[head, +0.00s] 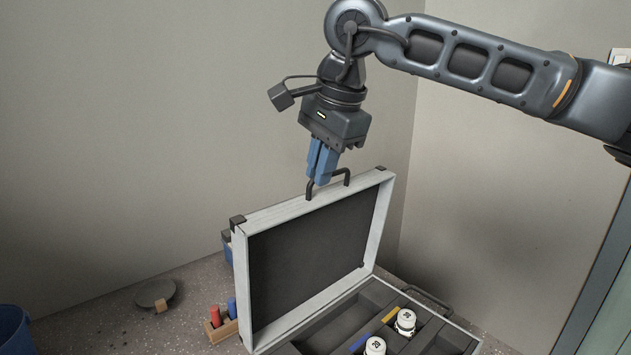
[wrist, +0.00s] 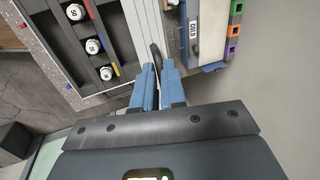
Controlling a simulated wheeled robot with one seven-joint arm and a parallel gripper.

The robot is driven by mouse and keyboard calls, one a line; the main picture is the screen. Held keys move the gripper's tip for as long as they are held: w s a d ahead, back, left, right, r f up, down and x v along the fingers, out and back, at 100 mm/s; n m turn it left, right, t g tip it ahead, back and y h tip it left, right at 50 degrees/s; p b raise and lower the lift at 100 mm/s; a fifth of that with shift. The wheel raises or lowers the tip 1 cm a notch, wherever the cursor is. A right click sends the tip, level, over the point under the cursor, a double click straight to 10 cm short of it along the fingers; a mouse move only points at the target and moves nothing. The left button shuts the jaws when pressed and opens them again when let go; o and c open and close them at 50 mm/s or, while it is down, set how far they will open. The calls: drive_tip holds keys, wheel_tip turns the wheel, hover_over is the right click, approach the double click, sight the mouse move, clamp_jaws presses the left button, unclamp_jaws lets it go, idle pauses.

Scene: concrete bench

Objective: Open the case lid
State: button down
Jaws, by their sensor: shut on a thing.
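The case lid (head: 306,245) stands raised, roughly upright, with a dark lining and a pale metal frame. Its black handle (head: 329,183) is on the lid's top edge. My gripper (head: 321,180) is above that edge with its blue fingers shut on the handle. In the wrist view the handle (wrist: 155,56) runs between the blue fingers (wrist: 157,72). The open case base (head: 372,305) lies on the bench below and shows dark compartments. White round items (head: 405,321) sit in it beside yellow and blue tabs. Part of the base is cut off by the picture's edge.
A small wooden holder with red and blue items (head: 222,322) stands left of the case. A dark round disc (head: 156,292) lies farther left on the bench. A blue bin (head: 14,328) is at the left edge. Walls stand close behind.

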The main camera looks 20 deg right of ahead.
drive_tip(key=shift+s+d, duration=0.15)
drive_tip(key=shift+s, duration=0.1)
drive_tip(key=c, duration=1.2)
unclamp_jaws()
drive_tip(key=v, duration=0.7)
drive_tip(key=shift+s+r, duration=0.15)
drive_tip(key=shift+r, duration=0.2)
